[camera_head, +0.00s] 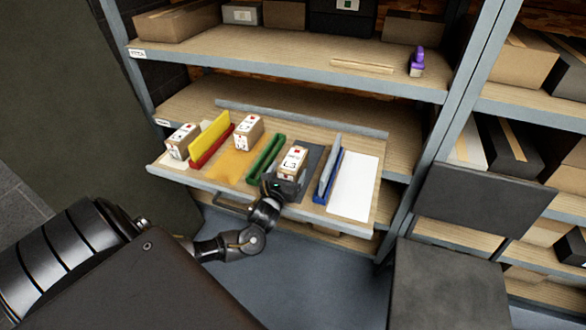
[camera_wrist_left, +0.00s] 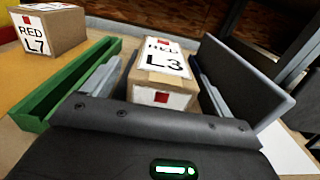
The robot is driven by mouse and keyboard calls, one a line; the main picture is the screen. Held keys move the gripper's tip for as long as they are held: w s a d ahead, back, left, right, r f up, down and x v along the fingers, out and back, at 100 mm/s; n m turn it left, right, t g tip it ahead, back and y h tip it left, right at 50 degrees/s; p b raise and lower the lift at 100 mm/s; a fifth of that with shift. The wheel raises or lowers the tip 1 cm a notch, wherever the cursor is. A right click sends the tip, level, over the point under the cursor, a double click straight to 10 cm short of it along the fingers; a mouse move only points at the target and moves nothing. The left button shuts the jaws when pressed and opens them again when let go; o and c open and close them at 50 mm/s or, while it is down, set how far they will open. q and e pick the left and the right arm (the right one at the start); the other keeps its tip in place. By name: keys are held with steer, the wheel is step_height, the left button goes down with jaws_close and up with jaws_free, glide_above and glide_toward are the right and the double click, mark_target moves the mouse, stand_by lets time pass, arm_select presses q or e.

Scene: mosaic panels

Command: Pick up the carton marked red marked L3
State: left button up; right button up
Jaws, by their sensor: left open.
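The carton marked red L3 (camera_wrist_left: 163,78) is a small brown box with a white label and red squares. It stands on the pulled-out shelf, and in the head view it (camera_head: 293,162) sits on a dark grey mat between the green and blue dividers. My left gripper (camera_wrist_left: 158,95) is open, with one finger on each side of the carton. In the head view my left gripper (camera_head: 283,183) is at the carton's near side and hides its lower front. I cannot tell whether the fingers touch it. My right gripper is not in view.
The carton marked red L7 (camera_wrist_left: 47,30) stands left of the green divider (camera_head: 266,157). Another carton (camera_head: 183,140) is farther left, past the yellow panel (camera_head: 209,136). The blue divider (camera_head: 329,177) is close on the right, with a white mat (camera_head: 353,186) beyond it. A shelf (camera_head: 270,50) overhangs behind.

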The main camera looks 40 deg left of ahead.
mark_target(291, 165)
arm_select(q)
steer(key=shift+x, duration=1.5)
steer(key=shift+c, duration=0.3)
steer(key=shift+d, duration=0.1)
steer(key=c, duration=1.4)
steer(key=shift+w+r, duration=0.1)
steer(key=shift+c, duration=1)
